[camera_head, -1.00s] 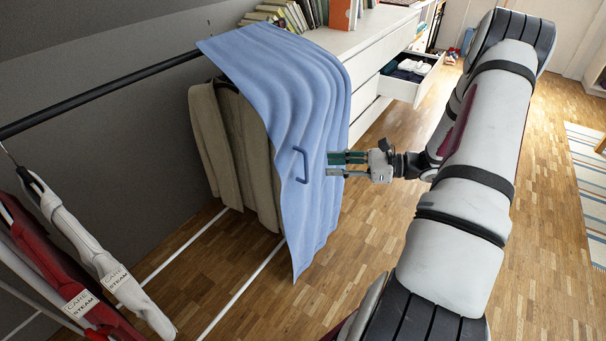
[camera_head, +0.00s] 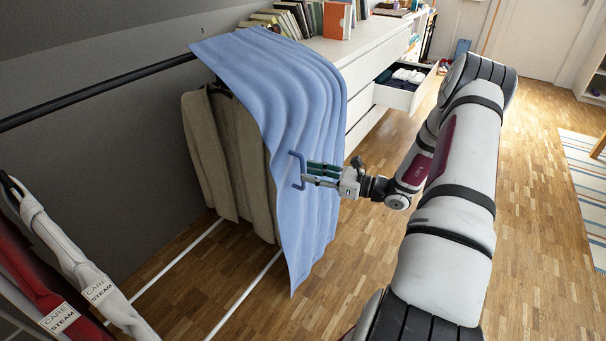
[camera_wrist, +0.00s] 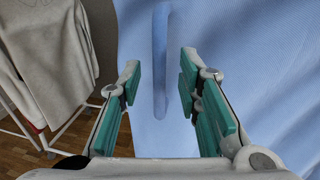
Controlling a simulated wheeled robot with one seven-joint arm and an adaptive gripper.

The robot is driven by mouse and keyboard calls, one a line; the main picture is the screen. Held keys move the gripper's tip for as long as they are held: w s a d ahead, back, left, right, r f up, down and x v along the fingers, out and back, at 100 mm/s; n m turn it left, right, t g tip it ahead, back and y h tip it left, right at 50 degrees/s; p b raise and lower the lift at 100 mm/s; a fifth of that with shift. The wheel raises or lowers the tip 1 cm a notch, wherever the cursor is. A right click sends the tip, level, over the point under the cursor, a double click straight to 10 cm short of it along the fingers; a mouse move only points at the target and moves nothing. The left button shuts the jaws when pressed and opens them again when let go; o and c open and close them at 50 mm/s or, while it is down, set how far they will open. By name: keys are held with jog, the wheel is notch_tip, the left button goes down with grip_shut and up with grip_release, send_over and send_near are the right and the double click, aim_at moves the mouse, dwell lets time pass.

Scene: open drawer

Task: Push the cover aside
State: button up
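A light blue cover (camera_head: 285,95) hangs over a dark rail and drapes over beige garments (camera_head: 228,165). It also fills much of the wrist view (camera_wrist: 245,50). A blue handle (camera_head: 296,171) sits on the cover's front face. My gripper (camera_head: 308,174) is at the handle, with its fingers pointing left toward the cover. In the wrist view the handle (camera_wrist: 160,60) stands upright between the two spread, green-padded fingers (camera_wrist: 160,100). The fingers look open, with a gap on both sides of the handle.
A dark rail (camera_head: 95,92) runs along the grey wall. Garments with "CARE STEAM" tags (camera_head: 100,290) hang at lower left. A white dresser (camera_head: 375,50) with an open drawer (camera_head: 403,92) and books on top stands behind.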

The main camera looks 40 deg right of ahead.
aim_at(303, 188)
jog(key=shift+x, duration=1.55)
grip_shut()
